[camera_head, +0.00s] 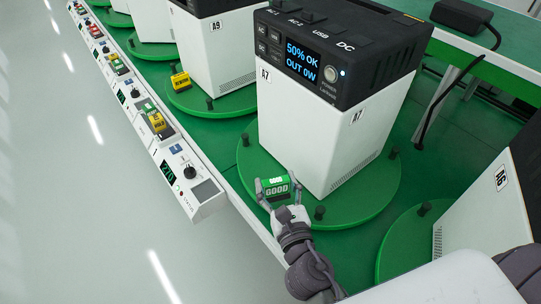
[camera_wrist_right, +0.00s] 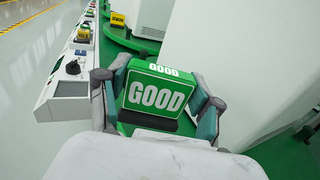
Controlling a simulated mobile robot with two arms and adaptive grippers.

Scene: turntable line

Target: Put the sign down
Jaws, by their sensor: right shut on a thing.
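My right gripper (camera_head: 279,190) is shut on a small green sign (camera_head: 278,184) marked GOOD, near the front edge of a round green turntable (camera_head: 368,204). The sign also shows upright between the two fingers in the right wrist view (camera_wrist_right: 156,96). I cannot tell whether its base touches the turntable. Behind it stands the white power unit A7 (camera_head: 312,130) with a black top; its screen reads "50% OK, OUT 0W". My left gripper is not in view.
A control rail (camera_head: 205,191) with knobs, displays and several coloured signs runs along the left. Unit A9 (camera_head: 215,50) stands behind on its own turntable, with a yellow sign (camera_head: 180,82) beside it. Unit A6 (camera_head: 490,200) is at right. Black pegs (camera_head: 320,212) stick up from the turntable.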

